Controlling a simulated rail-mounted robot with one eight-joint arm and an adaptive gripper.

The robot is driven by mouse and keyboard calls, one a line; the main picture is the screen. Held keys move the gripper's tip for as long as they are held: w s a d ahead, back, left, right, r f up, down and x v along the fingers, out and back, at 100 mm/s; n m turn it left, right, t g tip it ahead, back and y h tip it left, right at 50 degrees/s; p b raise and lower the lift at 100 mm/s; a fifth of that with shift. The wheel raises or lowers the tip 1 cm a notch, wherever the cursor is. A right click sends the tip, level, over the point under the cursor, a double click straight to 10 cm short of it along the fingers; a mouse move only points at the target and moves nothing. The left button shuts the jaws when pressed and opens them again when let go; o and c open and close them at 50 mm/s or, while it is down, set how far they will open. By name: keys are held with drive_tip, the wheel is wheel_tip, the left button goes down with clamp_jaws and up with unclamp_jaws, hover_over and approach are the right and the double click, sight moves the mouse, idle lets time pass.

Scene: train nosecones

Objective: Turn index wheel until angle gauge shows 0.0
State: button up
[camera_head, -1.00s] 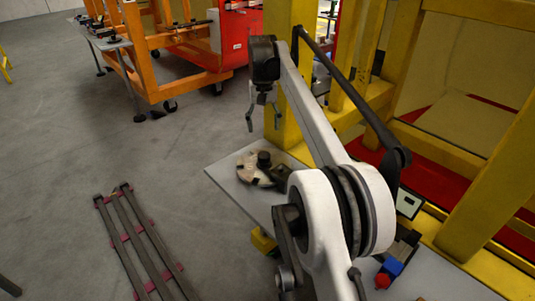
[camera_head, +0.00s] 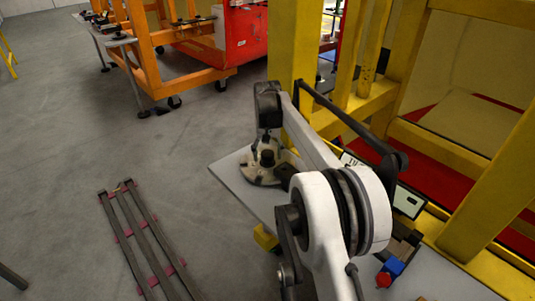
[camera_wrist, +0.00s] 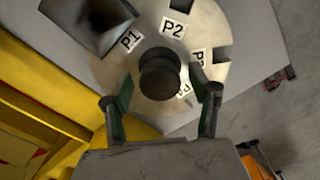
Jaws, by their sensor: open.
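The index wheel (camera_head: 262,172) is a pale metal disc on the grey table beside the yellow frame. In the wrist view the wheel (camera_wrist: 205,42) shows notches, labels P1 and P2, other partly hidden labels, and a round black knob (camera_wrist: 160,73) at its centre. My gripper (camera_head: 267,147) is low over the wheel. In the wrist view my gripper (camera_wrist: 161,88) is open, with one green-padded finger on each side of the knob and visible gaps between. A small device with a pale screen (camera_head: 408,202), possibly the angle gauge, stands right of my arm; its reading is illegible.
The grey table (camera_head: 237,187) also carries small red and blue parts (camera_head: 388,272) at front right. The yellow frame (camera_head: 288,60) rises close behind the wheel. A metal rack (camera_head: 145,240) lies on the floor at left. An orange cart (camera_head: 190,65) stands behind.

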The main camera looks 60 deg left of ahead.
drive_tip(key=shift+c, duration=0.2)
clamp_jaws()
drive_tip(key=shift+w, duration=0.1)
